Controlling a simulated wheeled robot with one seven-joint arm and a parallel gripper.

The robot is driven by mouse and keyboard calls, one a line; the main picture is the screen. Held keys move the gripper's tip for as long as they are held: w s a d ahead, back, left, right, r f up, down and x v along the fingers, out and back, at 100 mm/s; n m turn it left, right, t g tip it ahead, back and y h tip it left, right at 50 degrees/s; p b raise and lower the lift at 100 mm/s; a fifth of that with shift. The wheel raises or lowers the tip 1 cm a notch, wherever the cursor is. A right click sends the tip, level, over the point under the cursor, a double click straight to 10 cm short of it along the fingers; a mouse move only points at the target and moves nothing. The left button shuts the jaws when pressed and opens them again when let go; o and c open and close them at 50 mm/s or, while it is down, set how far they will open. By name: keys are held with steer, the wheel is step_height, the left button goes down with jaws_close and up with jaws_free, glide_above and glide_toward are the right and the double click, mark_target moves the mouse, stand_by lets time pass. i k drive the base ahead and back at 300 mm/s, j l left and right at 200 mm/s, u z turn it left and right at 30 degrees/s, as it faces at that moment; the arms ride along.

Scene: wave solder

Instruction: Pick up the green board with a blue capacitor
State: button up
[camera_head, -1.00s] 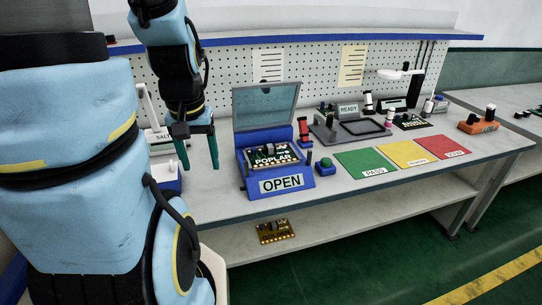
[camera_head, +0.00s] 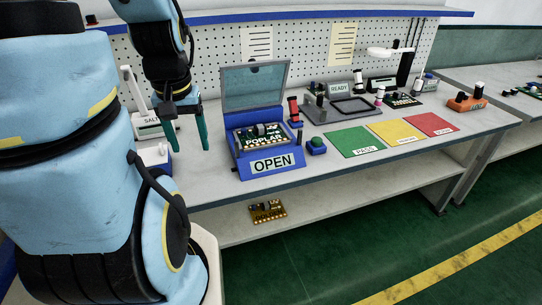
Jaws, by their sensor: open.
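A dark green board labelled POPLAR (camera_head: 264,139) lies in the blue test fixture (camera_head: 272,166), whose lid is raised and whose front reads OPEN. Parts stand on this board, but I cannot make out a blue capacitor. Another dark green board (camera_head: 402,100) lies at the back right of the bench; its parts are too small to tell. My gripper (camera_head: 188,145) points down to the left of the fixture, with its teal fingers apart and nothing between them. A green board (camera_head: 532,91) is partly cut off at the right edge.
Green, yellow and red mats (camera_head: 354,141) lie bare on the bench. A grey READY station (camera_head: 339,110) stands behind them. A brown board (camera_head: 267,212) lies on the lower shelf. A blue button box (camera_head: 316,146) sits beside the fixture.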

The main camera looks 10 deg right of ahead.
mark_target(261, 134)
steer(key=l+u, duration=0.15)
steer(key=u, duration=0.25)
steer(key=l+u, duration=0.15)
steer(key=u, duration=0.25)
steer(key=l+u, duration=0.15)
steer(key=u, duration=0.25)
steer(key=k+l+u, duration=0.1)
steer(key=l, duration=0.3)
steer(key=k+l+u, duration=0.15)
steer(key=l, duration=0.25)
steer(key=k+l+u, duration=0.1)
steer(key=k+l, duration=0.2)
steer(key=k+l+u, duration=0.15)
steer(key=l, duration=0.25)
